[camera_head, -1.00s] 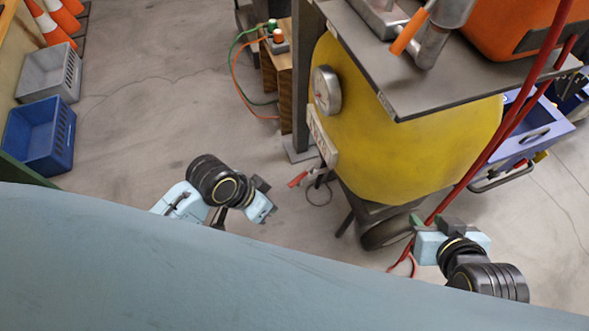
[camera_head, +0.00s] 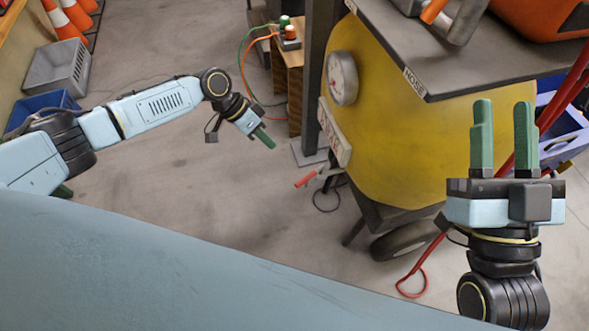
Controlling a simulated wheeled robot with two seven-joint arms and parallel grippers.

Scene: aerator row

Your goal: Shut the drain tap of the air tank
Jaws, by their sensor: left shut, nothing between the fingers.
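The yellow air tank (camera_head: 420,140) stands right of centre under a grey shelf. Its drain tap (camera_head: 308,179) has a red lever that sticks out to the lower left beneath the tank's near end. My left gripper (camera_head: 266,140) is shut and empty, with green fingers pointing down and right. In the picture it is above and left of the tap lever, apart from it. My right gripper (camera_head: 503,138) is open, with two green fingers pointing up in front of the tank's right part. Nothing is between them.
A round gauge (camera_head: 342,78) and a white label plate (camera_head: 334,132) are on the tank's near end. A wooden box (camera_head: 288,85) with cables and a dark post (camera_head: 319,80) stand behind my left gripper. A red hose (camera_head: 422,270) hangs at right. The floor left of the tap is clear.

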